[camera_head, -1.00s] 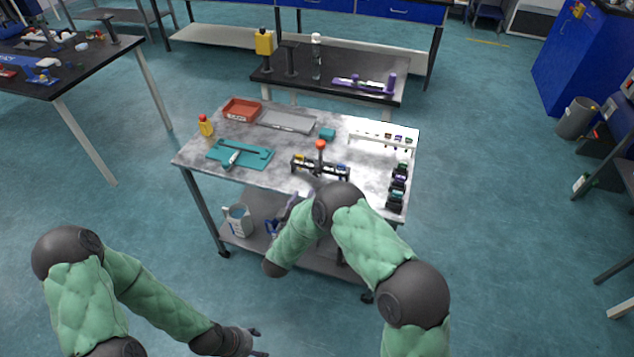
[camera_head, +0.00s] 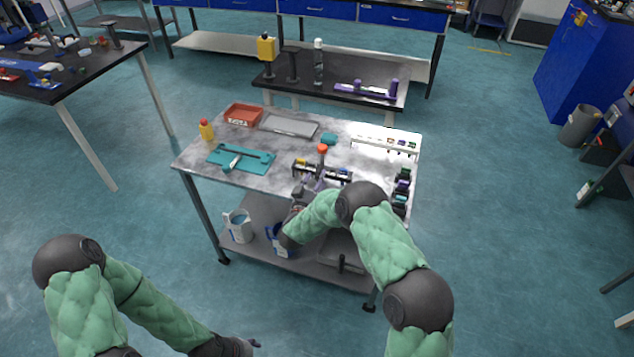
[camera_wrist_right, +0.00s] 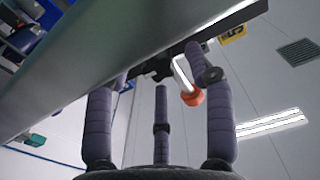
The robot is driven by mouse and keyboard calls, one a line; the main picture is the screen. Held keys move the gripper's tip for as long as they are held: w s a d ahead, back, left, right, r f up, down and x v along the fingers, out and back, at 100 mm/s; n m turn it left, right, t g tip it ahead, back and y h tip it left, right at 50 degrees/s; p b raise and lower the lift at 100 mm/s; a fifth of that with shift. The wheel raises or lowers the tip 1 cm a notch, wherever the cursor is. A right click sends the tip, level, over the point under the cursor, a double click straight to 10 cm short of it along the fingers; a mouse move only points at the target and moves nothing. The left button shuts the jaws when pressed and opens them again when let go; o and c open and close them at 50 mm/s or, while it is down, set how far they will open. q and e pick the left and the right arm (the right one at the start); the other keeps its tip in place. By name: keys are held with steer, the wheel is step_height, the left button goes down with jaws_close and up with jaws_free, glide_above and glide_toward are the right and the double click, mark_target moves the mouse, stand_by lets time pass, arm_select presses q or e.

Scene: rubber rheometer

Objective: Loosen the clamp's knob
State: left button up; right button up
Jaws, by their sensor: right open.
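A dark clamp-like fixture (camera_head: 335,173) with an upright orange-topped handle (camera_head: 322,149) stands at the front edge of the table. In the right wrist view, the orange top (camera_wrist_right: 193,97) shows beyond the fingers, and a dark star-shaped knob (camera_wrist_right: 154,70) shows between the fingertips. My right gripper (camera_head: 317,184) is at the table's front edge, just below the fixture. Its purple fingers (camera_wrist_right: 158,77) are open around the knob's near side; I cannot tell whether they touch it. My left gripper (camera_head: 252,343) is low at the bottom, away from the table; its fingers are unclear.
The table (camera_head: 200,155) also holds a teal tray (camera_head: 262,160), a red bin (camera_head: 243,115), a grey tray (camera_head: 290,125), a yellow bottle (camera_head: 206,130) and a white rack (camera_head: 375,143). Dark items line its right edge. A lower shelf holds a jug (camera_head: 238,226).

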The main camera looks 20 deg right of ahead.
jaws_close()
